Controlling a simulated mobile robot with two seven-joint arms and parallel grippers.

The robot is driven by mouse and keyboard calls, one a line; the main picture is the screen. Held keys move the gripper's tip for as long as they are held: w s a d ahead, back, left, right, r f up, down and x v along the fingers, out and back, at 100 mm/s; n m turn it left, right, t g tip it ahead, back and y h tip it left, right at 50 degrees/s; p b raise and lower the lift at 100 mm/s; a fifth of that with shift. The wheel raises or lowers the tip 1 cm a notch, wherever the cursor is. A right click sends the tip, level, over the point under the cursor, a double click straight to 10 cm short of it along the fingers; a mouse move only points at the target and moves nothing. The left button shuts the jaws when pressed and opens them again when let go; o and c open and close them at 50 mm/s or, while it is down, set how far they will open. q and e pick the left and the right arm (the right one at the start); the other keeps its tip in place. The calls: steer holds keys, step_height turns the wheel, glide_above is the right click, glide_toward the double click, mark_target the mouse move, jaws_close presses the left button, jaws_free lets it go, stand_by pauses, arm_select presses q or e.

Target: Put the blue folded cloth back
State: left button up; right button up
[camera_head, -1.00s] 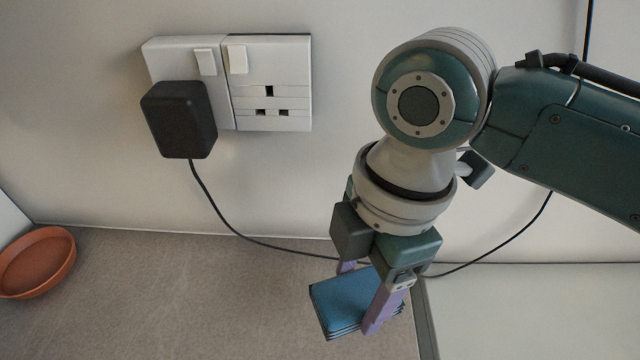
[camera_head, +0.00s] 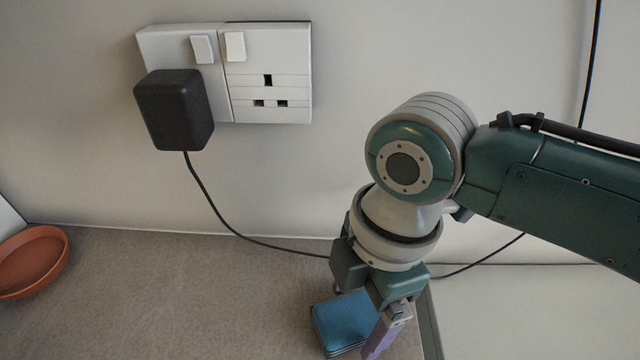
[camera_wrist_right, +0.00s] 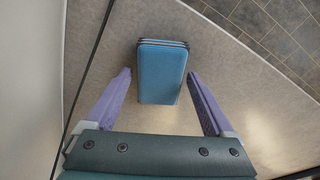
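The blue folded cloth (camera_head: 343,322) is a small layered square on the grey-brown counter, at the bottom of the head view. It also shows in the right wrist view (camera_wrist_right: 161,75), lying flat between and partly beyond the finger tips. My right gripper (camera_head: 355,320) points down over it, one lilac finger on either side. In the right wrist view the right gripper (camera_wrist_right: 160,73) has its fingers spread, with a gap between each finger and the cloth. Part of the cloth is hidden behind the near finger in the head view. My left gripper is not in view.
A terracotta dish (camera_head: 33,262) stands at the far left of the counter (camera_head: 190,300). A black plug adapter (camera_head: 174,110) sits in the wall socket (camera_head: 268,75), its cable running down behind my right gripper. Counter between dish and cloth is clear.

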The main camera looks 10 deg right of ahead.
steer(key=shift+o, duration=0.5)
steer(key=shift+r, duration=0.15)
steer(key=shift+r, duration=0.35)
step_height(320, 180, up, 11)
steer(key=d+p, duration=0.1)
steer(key=p, duration=0.3)
steer(key=m+t+y, duration=0.2)
steer(key=m, duration=0.6)
glide_toward(356, 340)
step_height(356, 340, up, 2)
steer(key=s+a, duration=0.2)
steer(key=a, duration=0.1)
steer(key=s+d+r+m+t+h, duration=0.1)
steer(key=s+d+m+h, duration=0.2)
steer(key=s+d+m, duration=0.3)
steer(key=d+m, duration=0.3)
steer(key=d, duration=0.1)
steer(key=shift+t, duration=0.4)
